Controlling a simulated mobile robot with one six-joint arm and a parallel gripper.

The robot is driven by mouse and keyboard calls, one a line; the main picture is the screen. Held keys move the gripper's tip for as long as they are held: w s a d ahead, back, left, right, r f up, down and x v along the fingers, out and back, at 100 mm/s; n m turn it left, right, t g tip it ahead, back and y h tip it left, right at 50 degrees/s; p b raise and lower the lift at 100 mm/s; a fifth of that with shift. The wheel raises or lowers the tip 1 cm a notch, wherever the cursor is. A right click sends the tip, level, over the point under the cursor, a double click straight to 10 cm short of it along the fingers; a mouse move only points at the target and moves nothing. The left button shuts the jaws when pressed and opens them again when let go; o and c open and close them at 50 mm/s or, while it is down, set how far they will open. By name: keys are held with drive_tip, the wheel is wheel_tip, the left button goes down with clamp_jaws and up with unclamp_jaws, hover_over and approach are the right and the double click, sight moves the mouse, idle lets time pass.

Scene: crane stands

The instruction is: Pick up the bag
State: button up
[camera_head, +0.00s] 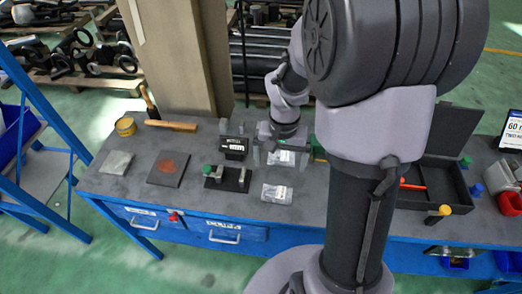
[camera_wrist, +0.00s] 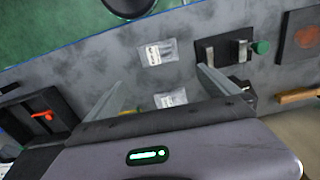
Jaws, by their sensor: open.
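Two small clear bags with white labels lie flat on the grey workbench (camera_head: 225,200). The nearer bag (camera_head: 277,194) lies in the open in the head view; in the wrist view it is at the top middle (camera_wrist: 157,53), beyond the fingertips. The farther bag (camera_head: 283,158) lies below my gripper (camera_head: 281,150). In the wrist view this farther bag (camera_wrist: 171,99) shows between the two spread fingers, partly hidden by the gripper body. My gripper (camera_wrist: 160,80) is open and empty above the bench. Its exact height above the bag is unclear.
A black stand with a green knob (camera_head: 228,178) is left of the bags, with a black block (camera_head: 234,147) behind it. A black open case (camera_head: 440,180) is at right. A hammer (camera_head: 170,125) lies back left. My arm hides the bench right of the bags.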

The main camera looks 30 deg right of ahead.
drive_tip(key=b, duration=0.3)
hover_over(277, 191)
drive_tip(key=f, duration=0.9)
drive_tip(key=shift+w+d+f, duration=0.2)
drive_tip(key=shift+f, duration=0.05)
drive_tip(key=f, duration=0.2)
drive_tip(key=f+b, duration=0.2)
drive_tip(key=f, duration=0.1)
drive_tip(key=shift+s+a+f, duration=0.2)
drive_tip(key=shift+s+f, duration=0.1)
drive_tip(key=shift+s, duration=0.05)
drive_tip(key=shift+r, duration=0.1)
drive_tip(key=c, duration=1.4)
